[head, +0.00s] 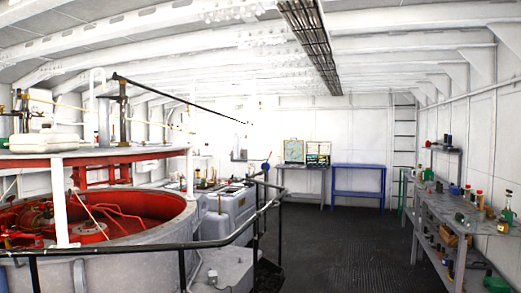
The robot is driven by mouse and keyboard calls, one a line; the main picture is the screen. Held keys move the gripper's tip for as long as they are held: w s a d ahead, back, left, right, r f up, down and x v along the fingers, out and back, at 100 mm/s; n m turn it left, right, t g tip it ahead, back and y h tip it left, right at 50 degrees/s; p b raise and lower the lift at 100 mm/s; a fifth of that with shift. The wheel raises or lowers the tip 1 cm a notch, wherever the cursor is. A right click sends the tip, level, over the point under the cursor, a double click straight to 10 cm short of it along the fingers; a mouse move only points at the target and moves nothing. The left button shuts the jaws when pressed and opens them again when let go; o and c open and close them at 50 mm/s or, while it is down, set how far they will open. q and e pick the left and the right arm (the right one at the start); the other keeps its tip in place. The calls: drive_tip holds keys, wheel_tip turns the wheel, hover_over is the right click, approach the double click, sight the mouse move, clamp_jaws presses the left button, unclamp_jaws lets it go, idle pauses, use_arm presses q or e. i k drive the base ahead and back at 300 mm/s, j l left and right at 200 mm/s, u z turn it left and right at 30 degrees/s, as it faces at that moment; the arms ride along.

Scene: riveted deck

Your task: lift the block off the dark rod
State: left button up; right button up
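Neither of my grippers is in view. I cannot make out a block on a dark rod for certain at this distance. Several small blocks, jars and bottles stand on the grey shelf bench (448,213) along the right wall, too small to tell apart clearly. A long thin dark bar (180,98) slants down to the right from a brass post (122,110) above the red machine, and no block shows clearly on it.
A large round red machine (130,205) fills the left, with a black handrail (222,240) curving in front. A blue table (358,182) and a grey table (302,169) with panels stand at the back. The dark floor (335,250) between is clear.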

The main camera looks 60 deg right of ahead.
sight(237, 136)
drive_tip(key=z, duration=1.95)
drive_tip(key=i+l+z, duration=0.85)
drive_tip(key=i, duration=0.25)
drive_tip(key=i+l, duration=0.15)
drive_tip(key=i, duration=2.5)
drive_tip(key=i+u, duration=0.2)
drive_tip(key=i, duration=0.5)
drive_tip(key=i+l+u, duration=0.2)
drive_tip(key=i, duration=0.5)
drive_tip(key=i+u, duration=0.1)
drive_tip(key=i, duration=1.4)
